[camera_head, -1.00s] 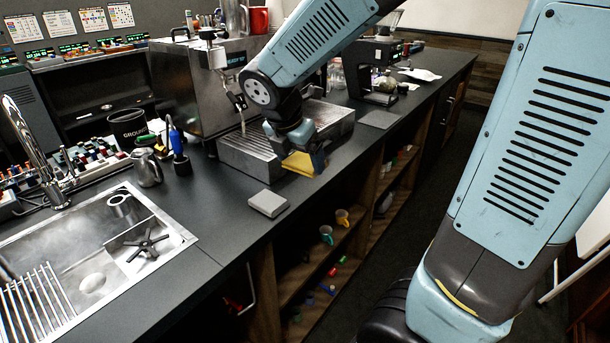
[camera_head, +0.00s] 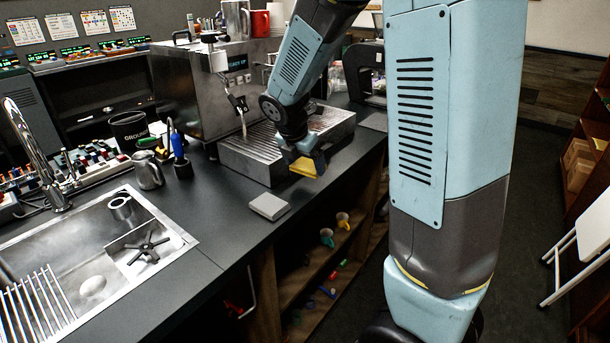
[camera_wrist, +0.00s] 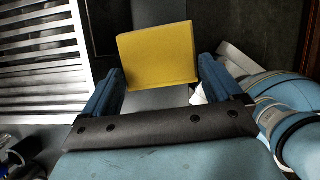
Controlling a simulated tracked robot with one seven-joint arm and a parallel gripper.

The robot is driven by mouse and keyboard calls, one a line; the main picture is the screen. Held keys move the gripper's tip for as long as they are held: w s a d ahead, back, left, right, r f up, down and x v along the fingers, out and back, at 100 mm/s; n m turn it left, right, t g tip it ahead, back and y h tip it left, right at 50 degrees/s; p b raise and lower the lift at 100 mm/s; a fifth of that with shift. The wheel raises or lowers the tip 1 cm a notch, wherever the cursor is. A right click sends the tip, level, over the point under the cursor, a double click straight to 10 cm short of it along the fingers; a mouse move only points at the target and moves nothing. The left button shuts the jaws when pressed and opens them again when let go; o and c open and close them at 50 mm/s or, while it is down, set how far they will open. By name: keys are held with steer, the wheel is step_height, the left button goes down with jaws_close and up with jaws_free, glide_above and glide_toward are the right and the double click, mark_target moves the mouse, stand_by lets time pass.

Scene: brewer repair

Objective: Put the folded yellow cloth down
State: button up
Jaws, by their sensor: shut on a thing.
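The folded yellow cloth (camera_head: 304,167) is held in my gripper (camera_head: 308,156), by the front edge of the counter beside the espresso machine's drip tray. In the wrist view the cloth (camera_wrist: 157,56) is a flat yellow block at the tips of my gripper's two blue fingers (camera_wrist: 160,85). The fingers are shut on it. I cannot tell from these views how far it is above the counter (camera_head: 225,225).
The espresso machine (camera_head: 185,88) and its slatted drip tray (camera_head: 245,160) stand left of my gripper. A grey folded cloth or block (camera_head: 269,206) lies nearer on the counter. A metal pitcher (camera_head: 148,170) and sink (camera_head: 90,270) are further left. Bare counter lies between.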

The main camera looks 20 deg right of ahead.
mark_target(305, 165)
steer(key=shift+w+d+f, duration=0.2)
steer(key=shift+w+f, duration=0.25)
steer(key=shift+f, duration=0.15)
steer(key=shift+w+d+f, duration=0.2)
steer(key=shift+w+f, duration=0.25)
steer(key=shift+f, duration=0.15)
steer(key=shift+w+d+f, duration=0.1)
steer(key=shift+w+f, duration=0.05)
steer(key=shift+f, duration=0.7)
steer(key=shift+w+f, duration=0.1)
steer(key=shift+f, duration=0.75)
steer(key=o, duration=0.6)
steer(key=shift+f, duration=0.2)
steer(key=v, duration=1.3)
steer(key=s+d+r+m+t+y, duration=0.1)
steer(key=s+d+r+m, duration=0.1)
steer(key=s+m, duration=0.6)
steer(key=s+d+r+m+y, duration=0.1)
steer(key=s+r+m, duration=0.4)
steer(key=s+m, duration=0.3)
steer(key=s+d+r+m+t+y, duration=0.1)
steer(key=s+d+r+m, duration=0.1)
steer(key=s+m, duration=0.5)
steer(key=r+m, duration=0.1)
steer(key=m, duration=0.2)
steer(key=shift+s+d+r+t, duration=0.15)
steer(key=shift+s+d+t, duration=0.15)
steer(key=shift+s+d, duration=0.1)
